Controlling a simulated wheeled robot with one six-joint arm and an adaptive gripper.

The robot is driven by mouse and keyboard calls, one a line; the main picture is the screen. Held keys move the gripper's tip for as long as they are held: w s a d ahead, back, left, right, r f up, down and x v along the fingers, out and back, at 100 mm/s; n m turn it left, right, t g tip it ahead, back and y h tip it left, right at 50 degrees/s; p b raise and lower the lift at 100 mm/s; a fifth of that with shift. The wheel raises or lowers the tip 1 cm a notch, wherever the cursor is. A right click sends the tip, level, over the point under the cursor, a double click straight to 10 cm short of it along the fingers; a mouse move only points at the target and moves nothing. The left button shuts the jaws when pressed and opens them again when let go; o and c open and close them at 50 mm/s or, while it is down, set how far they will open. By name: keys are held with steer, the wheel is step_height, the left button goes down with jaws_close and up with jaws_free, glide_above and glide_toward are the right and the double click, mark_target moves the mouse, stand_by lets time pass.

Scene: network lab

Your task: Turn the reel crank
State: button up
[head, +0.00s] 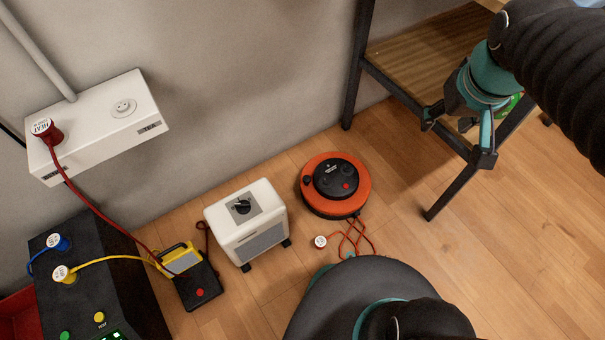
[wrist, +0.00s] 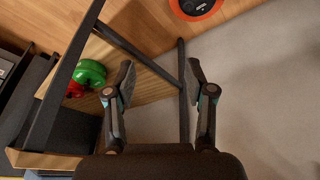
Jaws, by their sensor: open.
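The reel (head: 313,203) is a round orange drum with a black top. It stands on the wooden floor near the wall in the head view, with an orange cord loose in front of it. A small dark knob (head: 307,181) shows at its left rim and may be the crank. Part of the reel (wrist: 204,13) also shows at the top edge of the wrist view. My gripper (head: 458,138) is open and empty, to the right of the reel and higher up, near the shelf frame. In the wrist view my gripper (wrist: 163,75) has its fingers apart with nothing between them.
A dark-framed wooden shelf (head: 420,52) stands beside my gripper. A white heater (head: 233,225) stands left of the reel. A white plug (head: 320,241) lies on the floor. A wall socket box (head: 105,118) and a black cabinet (head: 110,290) are at the left.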

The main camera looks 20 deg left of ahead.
steer(key=w+a+f+n+g, duration=0.25)
steer(key=w+a+f, duration=0.25)
steer(key=w+a, duration=0.45)
steer(key=n+g+h, duration=0.3)
steer(key=n, duration=0.3)
glide_above(306, 178)
steer(key=w+d, duration=0.2)
steer(key=w, duration=0.3)
step_height(306, 178, down, 21)
steer(key=s+a+f+n+h, duration=0.1)
steer(key=s+a+f+n, duration=0.15)
steer(key=f, duration=0.55)
steer(key=s+a+f+n+h, duration=0.1)
steer(key=a+f, duration=0.3)
steer(key=f, duration=0.3)
steer(key=x, duration=0.8)
steer(key=a+x, duration=0.1)
steer(key=x, duration=0.3)
steer(key=shift+w+d+f+p, duration=0.15)
steer(key=shift+f+p, duration=0.25)
steer(key=shift+f, duration=0.2)
jaws_close()
